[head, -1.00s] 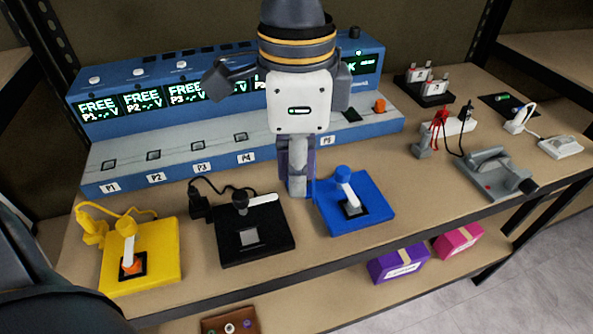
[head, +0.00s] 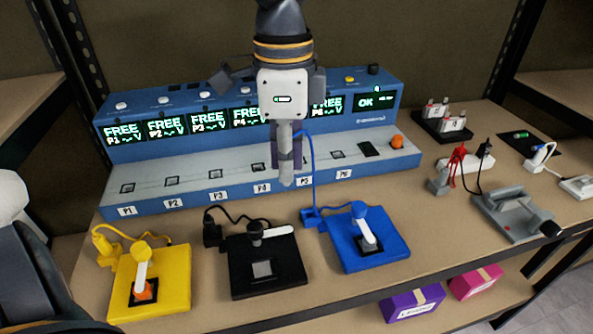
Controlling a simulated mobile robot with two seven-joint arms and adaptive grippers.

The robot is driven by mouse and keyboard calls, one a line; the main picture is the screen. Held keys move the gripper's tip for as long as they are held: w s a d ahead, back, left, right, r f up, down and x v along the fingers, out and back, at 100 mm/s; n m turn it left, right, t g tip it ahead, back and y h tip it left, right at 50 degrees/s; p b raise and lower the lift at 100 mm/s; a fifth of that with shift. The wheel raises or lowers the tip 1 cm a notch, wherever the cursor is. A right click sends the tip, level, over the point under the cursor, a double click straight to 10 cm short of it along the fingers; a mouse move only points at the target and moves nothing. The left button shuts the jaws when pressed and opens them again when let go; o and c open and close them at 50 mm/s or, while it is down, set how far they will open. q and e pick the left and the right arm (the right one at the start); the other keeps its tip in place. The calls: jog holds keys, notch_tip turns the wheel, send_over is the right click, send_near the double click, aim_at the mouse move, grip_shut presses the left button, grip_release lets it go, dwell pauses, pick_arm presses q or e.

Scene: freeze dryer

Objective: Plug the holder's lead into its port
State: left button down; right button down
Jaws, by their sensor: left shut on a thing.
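My left gripper (head: 287,165) hangs upright in front of the blue charging station (head: 345,120). It is shut with the end of the blue lead (head: 314,165), whose plug is mostly hidden by the fingers. The lead runs from the small block on the blue holder (head: 365,240) up to the gripper. The fingertips appear over the station's front, between the P4 label (head: 262,188) and the P5 label (head: 305,181). The P6 socket (head: 338,155) is open to view. The P5 display is hidden by the gripper. The right gripper is not in view.
A black holder (head: 255,275) and a yellow holder (head: 170,290) stand on the bench left of the blue one, each with its lead.

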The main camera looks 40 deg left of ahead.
pick_arm(q)
jog(key=w+a, duration=0.4)
jog(key=a, duration=0.3)
jog(key=shift+w+a, duration=0.3)
jog(key=shift+w, duration=0.1)
